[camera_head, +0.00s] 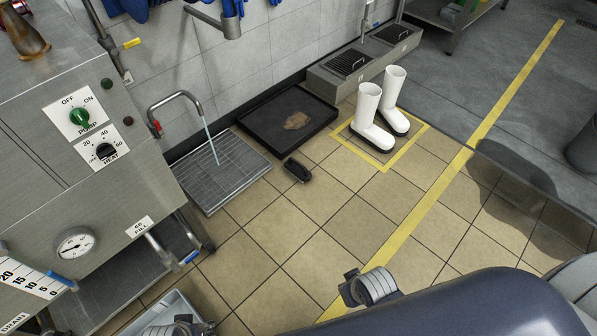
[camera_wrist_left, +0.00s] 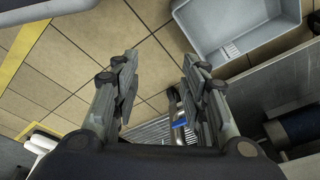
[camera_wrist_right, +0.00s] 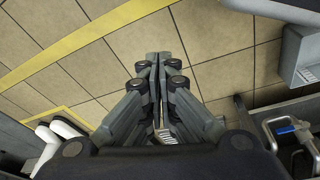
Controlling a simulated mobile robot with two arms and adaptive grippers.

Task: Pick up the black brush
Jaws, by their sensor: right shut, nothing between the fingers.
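The black brush (camera_head: 297,170) lies on the tan tiled floor in the head view, between the floor grate and the black tray. It is small and dark, and I cannot make out its bristles. My left gripper (camera_wrist_left: 158,62) is open, with a wide empty gap between its fingers. My right gripper (camera_wrist_right: 160,58) is shut and empty, its fingertips together above the tiles. I cannot make out the brush in either wrist view, and both grippers are apart from it.
Water runs from a tap onto the floor grate (camera_head: 222,186). A black tray (camera_head: 265,104) with a brown patch and white boots (camera_head: 366,119) in a yellow square stand nearby. A steel machine (camera_head: 60,170) fills the left. A grey bin (camera_wrist_left: 236,42) stands low. Tiles before the brush are clear.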

